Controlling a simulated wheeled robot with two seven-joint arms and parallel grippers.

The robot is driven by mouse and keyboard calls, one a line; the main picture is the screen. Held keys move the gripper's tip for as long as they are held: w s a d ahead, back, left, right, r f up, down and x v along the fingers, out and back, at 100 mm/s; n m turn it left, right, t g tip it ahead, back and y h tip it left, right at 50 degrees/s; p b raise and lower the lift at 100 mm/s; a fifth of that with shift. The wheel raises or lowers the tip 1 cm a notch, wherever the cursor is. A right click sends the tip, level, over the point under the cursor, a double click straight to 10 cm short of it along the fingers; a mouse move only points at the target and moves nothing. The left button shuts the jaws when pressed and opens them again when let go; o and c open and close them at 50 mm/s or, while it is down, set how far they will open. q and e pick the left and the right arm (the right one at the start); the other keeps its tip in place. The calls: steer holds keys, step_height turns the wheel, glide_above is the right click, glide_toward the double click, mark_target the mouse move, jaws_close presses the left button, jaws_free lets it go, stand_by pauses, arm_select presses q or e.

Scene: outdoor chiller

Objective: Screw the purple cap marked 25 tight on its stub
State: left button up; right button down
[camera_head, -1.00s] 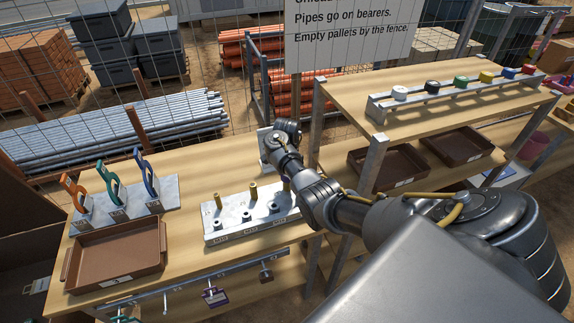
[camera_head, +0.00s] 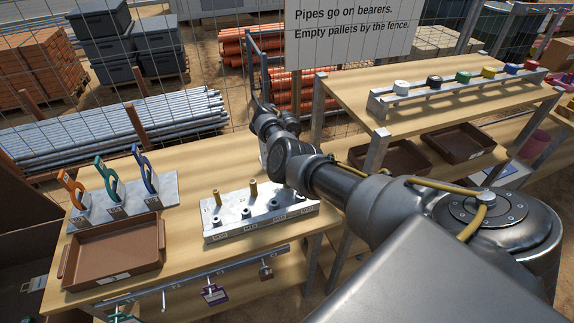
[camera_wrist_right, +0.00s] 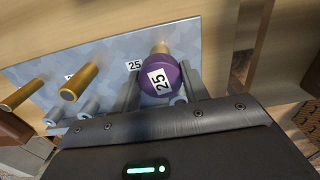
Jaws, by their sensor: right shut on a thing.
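The purple cap (camera_wrist_right: 157,80), with a white label 25, shows in the right wrist view. My right gripper (camera_wrist_right: 160,76) is shut on it, one finger on each side. Behind the cap, a brass stub (camera_wrist_right: 160,47) shows just above its edge, beside a 25 label (camera_wrist_right: 134,65) on the metal plate (camera_wrist_right: 110,52). The cap is in line with this stub; I cannot tell how far it is on. In the head view my right arm hides the gripper, cap and this stub. Two bare brass stubs (camera_head: 217,197) (camera_head: 253,189) stand on the plate (camera_head: 228,232). My left gripper is not in view.
A brown tray (camera_head: 112,275) and a rack with coloured hooked tools (camera_head: 112,188) stand left of the plate. Tags hang from a rail (camera_head: 190,283) along the front. A higher shelf (camera_head: 350,90) with a row of coloured caps (camera_head: 462,77) stands at the right.

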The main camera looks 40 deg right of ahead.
steer(key=m, duration=0.3)
steer(key=shift+a+m, duration=0.1)
steer(key=shift+m, duration=0.2)
steer(key=m, duration=0.4)
steer(key=shift+f+m, duration=0.1)
steer(key=shift+m, duration=0.3)
steer(key=shift+c, duration=0.9)
jaws_free()
step_height(320, 180, up, 3)
steer(key=shift+w+p, duration=0.1)
steer(key=shift+p, duration=0.8)
step_height(320, 180, up, 9)
steer(key=shift+b, duration=0.35)
